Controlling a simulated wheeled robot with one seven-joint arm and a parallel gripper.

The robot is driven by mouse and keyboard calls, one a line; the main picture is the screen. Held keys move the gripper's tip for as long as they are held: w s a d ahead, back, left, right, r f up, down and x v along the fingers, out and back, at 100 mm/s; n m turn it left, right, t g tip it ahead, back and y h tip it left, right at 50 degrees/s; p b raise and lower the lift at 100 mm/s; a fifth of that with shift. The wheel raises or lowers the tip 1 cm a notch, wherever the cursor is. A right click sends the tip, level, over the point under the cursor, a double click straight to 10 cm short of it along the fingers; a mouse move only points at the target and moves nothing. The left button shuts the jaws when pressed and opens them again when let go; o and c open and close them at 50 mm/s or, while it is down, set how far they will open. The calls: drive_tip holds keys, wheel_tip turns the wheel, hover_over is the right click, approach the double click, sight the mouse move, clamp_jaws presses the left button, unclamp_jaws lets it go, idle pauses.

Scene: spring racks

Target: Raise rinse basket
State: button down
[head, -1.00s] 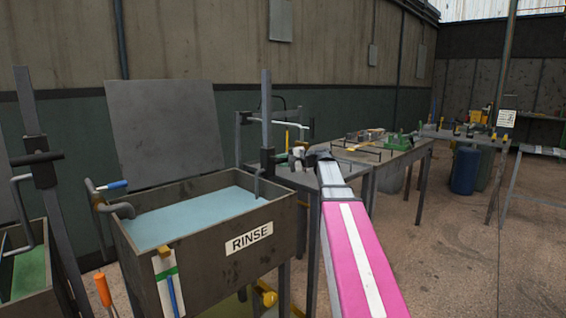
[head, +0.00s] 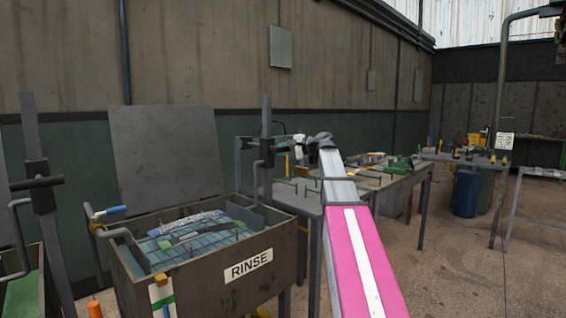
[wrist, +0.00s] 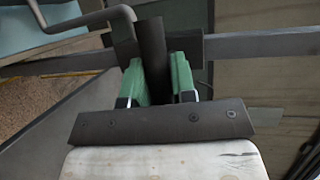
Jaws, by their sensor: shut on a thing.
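The rinse basket (head: 200,236), a wire basket with blue, green and dark pieces in it, shows at the top of the tank marked RINSE (head: 205,282). A bent grey rod (head: 254,180) runs from the basket's side up to a dark slider (head: 267,150) on an upright post (head: 266,112). My gripper (head: 299,148) is beside this post in the head view, small and partly hidden by my arm. In the wrist view, my gripper's green fingers (wrist: 158,68) are shut on a dark bar-like handle (wrist: 151,38), with the rod (wrist: 110,15) beside it.
A grey panel (head: 165,160) stands behind the tank. Another post with a crank (head: 40,180) and a green-filled tank (head: 22,285) are at the left. A workbench with tools (head: 385,185) stands behind my arm. The floor at the right is open (head: 470,270).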

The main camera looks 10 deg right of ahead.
drive_tip(key=shift+r, duration=0.7)
drive_tip(key=shift+w, duration=0.1)
drive_tip(key=c, duration=1)
unclamp_jaws()
drive_tip(key=shift+o, duration=0.2)
drive_tip(key=shift+d, duration=0.1)
drive_tip(key=shift+s+d, duration=0.2)
drive_tip(key=shift+s, duration=0.05)
drive_tip(key=v, duration=1)
drive_tip(key=shift+s+d, duration=0.1)
drive_tip(key=shift+d, duration=0.05)
